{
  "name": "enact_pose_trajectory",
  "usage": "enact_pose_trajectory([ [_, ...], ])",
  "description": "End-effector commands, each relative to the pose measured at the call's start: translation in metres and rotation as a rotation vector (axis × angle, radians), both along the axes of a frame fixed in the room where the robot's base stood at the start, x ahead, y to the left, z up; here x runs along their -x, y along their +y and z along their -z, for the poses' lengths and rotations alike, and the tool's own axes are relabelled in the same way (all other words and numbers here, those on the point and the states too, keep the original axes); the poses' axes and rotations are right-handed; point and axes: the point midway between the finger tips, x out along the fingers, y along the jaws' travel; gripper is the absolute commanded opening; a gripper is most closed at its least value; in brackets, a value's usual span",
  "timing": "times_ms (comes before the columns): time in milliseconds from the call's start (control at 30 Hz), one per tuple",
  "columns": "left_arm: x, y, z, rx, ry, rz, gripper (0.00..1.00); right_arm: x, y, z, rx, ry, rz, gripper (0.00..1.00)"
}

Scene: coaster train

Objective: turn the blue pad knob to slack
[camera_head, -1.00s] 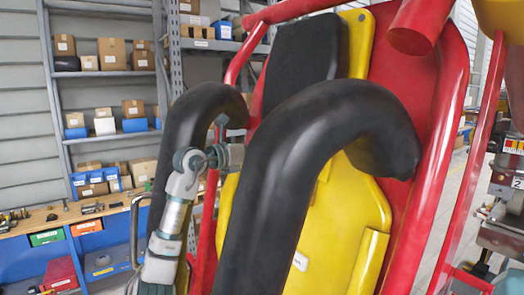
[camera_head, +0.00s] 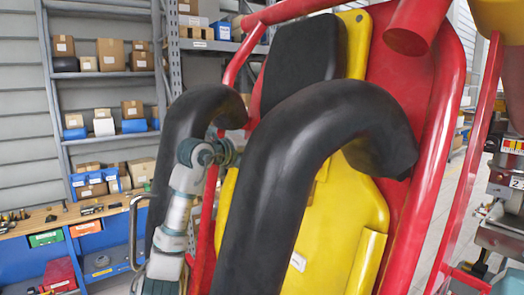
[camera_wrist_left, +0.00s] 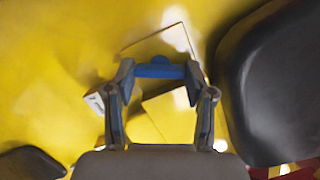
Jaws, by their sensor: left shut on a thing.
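In the left wrist view the blue pad knob (camera_wrist_left: 158,70) shows as a short blue bar in front of a yellow panel (camera_wrist_left: 60,60). My left gripper (camera_wrist_left: 160,80) is shut on it, one finger at each end of the bar. In the head view my left arm comes up at the left and passes behind the near black restraint (camera_head: 275,190). That restraint hides my left gripper and the knob there. My right gripper is in neither view.
The yellow seat back (camera_head: 345,215) stands in a red frame (camera_head: 445,110). A second black restraint (camera_head: 175,135) curves up on the left, close to my arm. A black pad (camera_wrist_left: 275,85) lies right of my gripper. Shelves with boxes (camera_head: 112,55) and a workbench stand behind.

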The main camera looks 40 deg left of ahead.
Motion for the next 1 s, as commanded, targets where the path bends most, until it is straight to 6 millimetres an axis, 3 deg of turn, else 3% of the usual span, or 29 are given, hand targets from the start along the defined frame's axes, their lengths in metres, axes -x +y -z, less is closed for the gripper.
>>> enact_pose_trajectory([
  [400,0.0012,0.0020,-0.0015,0.177,0.048,-0.046,0.19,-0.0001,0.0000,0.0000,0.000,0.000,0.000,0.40],
  [967,0.0011,0.0020,-0.0010,0.199,0.056,-0.052,0.19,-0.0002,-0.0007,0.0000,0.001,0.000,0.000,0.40],
  [1000,0.0011,0.0020,-0.0010,0.199,0.056,-0.052,0.64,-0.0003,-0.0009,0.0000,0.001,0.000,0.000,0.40],
])
